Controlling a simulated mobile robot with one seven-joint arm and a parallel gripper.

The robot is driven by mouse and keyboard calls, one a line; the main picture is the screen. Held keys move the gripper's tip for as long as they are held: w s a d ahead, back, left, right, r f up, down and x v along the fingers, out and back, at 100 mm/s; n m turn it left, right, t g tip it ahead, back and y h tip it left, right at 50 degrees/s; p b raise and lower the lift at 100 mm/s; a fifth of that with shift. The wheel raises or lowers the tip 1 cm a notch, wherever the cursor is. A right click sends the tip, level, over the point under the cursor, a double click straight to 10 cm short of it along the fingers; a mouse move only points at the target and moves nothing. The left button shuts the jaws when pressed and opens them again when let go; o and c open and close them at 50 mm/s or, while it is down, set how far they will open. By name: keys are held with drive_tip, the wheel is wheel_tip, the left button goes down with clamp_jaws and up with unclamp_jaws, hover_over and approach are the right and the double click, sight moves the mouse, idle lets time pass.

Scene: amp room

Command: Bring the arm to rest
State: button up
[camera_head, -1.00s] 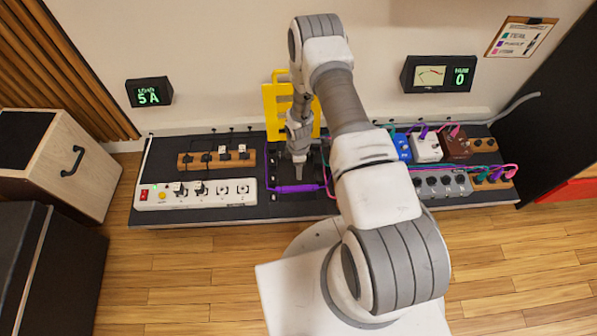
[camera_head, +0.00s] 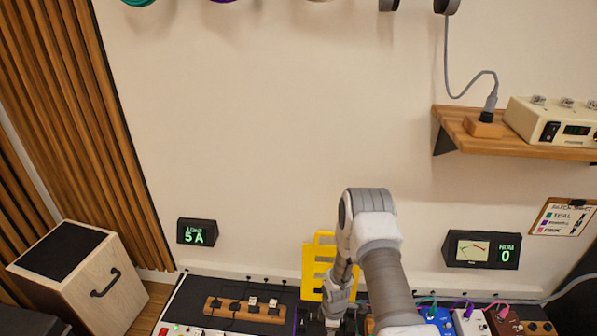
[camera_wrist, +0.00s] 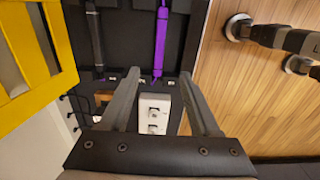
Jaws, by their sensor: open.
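My arm reaches forward over the dark bench against the wall, with its white and grey links bent downward in the head view. My gripper (camera_wrist: 160,76) points down over the bench; its two grey fingers stand apart with nothing held between them. In the head view only its upper part shows at the bottom edge, beside a yellow slotted panel (camera_head: 312,276). The panel also shows in the wrist view (camera_wrist: 62,40) at the left.
A wooden socket block (camera_head: 245,309) and blue (camera_head: 437,321), white (camera_head: 470,322) and brown (camera_head: 505,322) pedals stand on the bench. Above are a "5 A" display (camera_head: 197,232), a meter display (camera_head: 483,250) and a wooden shelf (camera_head: 470,130). The wall between is mostly bare.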

drive_tip(key=w+d+r+m+t, duration=0.1)
drive_tip(key=w+r+m, duration=0.15)
drive_tip(key=r, duration=1.55)
drive_tip(key=w+r+m+t, duration=0.15)
drive_tip(key=r+m, duration=0.25)
drive_tip(key=r, duration=1.3)
drive_tip(key=s+r+m+t, duration=0.1)
drive_tip(key=s+r+m, duration=0.1)
drive_tip(key=s+r, duration=0.5)
drive_tip(key=s+r+m+t, duration=0.1)
drive_tip(key=s+r+m, duration=0.25)
drive_tip(key=r, duration=0.65)
drive_tip(key=s+a+r+m+t, duration=0.1)
drive_tip(key=s+r+m, duration=0.15)
drive_tip(key=s, duration=0.45)
drive_tip(key=s+a+r+m, duration=0.1)
drive_tip(key=s+r, duration=0.2)
drive_tip(key=s, duration=0.5)
wheel_tip(320, 180, up, 22)
drive_tip(key=p, duration=2.2)
drive_tip(key=shift+d, duration=0.25)
drive_tip(key=shift+w, duration=0.1)
